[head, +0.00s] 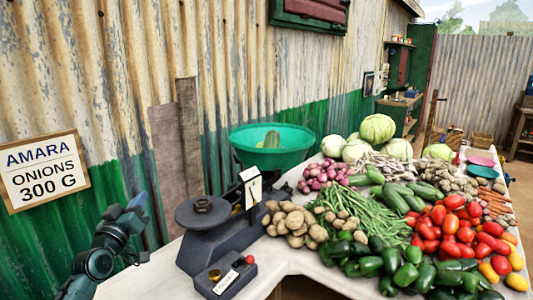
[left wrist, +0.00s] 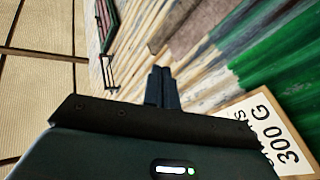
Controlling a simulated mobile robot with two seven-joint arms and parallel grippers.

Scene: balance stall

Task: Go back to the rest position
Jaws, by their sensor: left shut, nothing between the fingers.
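My left arm comes in from the lower left of the head view. Its gripper (head: 140,200) is raised in front of the corrugated wall, left of the scale and apart from it. The two dark fingers show side by side in the left wrist view (left wrist: 158,75); they are shut with nothing between them. My right gripper is not in view.
A dark scale (head: 215,243) with a weight (head: 203,205) on its plate and a green bowl (head: 240,140) holding a green vegetable stands on the white-topped table (head: 160,280). Several vegetable heaps fill the right. A sign (head: 42,171) reads "AMARA ONIONS 300 G".

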